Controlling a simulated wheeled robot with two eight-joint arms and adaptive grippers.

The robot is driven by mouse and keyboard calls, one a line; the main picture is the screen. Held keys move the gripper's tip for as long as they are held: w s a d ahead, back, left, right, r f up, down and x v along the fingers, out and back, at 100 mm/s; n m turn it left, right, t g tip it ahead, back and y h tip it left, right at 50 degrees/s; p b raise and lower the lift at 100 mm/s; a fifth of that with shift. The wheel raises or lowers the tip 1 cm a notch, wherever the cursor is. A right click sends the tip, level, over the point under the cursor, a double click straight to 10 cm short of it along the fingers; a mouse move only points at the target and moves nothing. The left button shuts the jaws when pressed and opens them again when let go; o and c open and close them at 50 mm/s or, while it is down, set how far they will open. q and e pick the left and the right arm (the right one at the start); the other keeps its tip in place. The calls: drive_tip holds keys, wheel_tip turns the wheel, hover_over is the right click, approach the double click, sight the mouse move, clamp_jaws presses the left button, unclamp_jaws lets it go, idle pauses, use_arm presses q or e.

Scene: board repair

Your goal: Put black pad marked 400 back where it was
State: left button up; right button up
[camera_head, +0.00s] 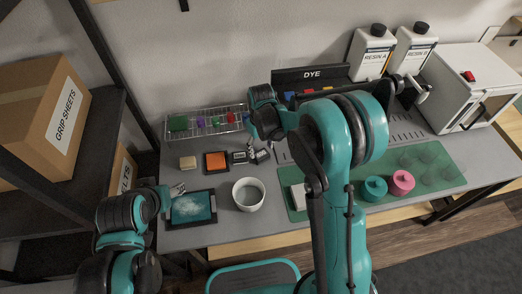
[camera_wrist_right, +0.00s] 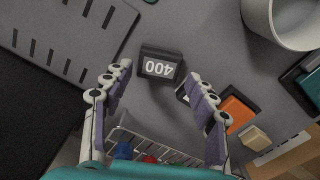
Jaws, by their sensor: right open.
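The black pad marked 400 (camera_wrist_right: 160,66) lies flat on the grey table in the right wrist view, with its white number upside down. In the head view it looks to be the right one of two small dark blocks (camera_head: 262,156). My right gripper (camera_wrist_right: 159,80) is open and empty, with its fingers on either side of the pad in the picture; I cannot tell the height above it. A second dark block (camera_head: 239,157) lies just left of it, partly hidden by a finger in the wrist view. My left gripper (camera_head: 176,189) is by the dark tray; its jaws are too small to judge.
An orange pad (camera_head: 215,161) and a beige block (camera_head: 188,162) lie left of the pads. A wire rack (camera_head: 205,121) stands behind. A white cup (camera_head: 248,194) and dark tray (camera_head: 192,208) are in front. A green mat (camera_head: 440,176) lies right.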

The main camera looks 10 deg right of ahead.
sight(261, 154)
drive_tip(key=s+d+r+m+t+p, duration=0.15)
drive_tip(key=s+r, duration=0.25)
drive_tip(key=r, duration=0.5)
drive_tip(key=s+d+r+m+t+p, duration=0.1)
drive_tip(key=s+d+r+t, duration=0.1)
drive_tip(key=s+r, duration=0.5)
drive_tip(key=s+d+r+m+t, duration=0.1)
drive_tip(key=s+t, duration=0.1)
drive_tip(key=s, duration=0.2)
drive_tip(key=s+d+r+m+t, duration=0.1)
drive_tip(key=s+d, duration=0.1)
drive_tip(key=s, duration=0.2)
drive_tip(key=shift+s+r+t, duration=0.25)
drive_tip(key=shift+r+t, duration=0.05)
drive_tip(key=shift+t, duration=0.05)
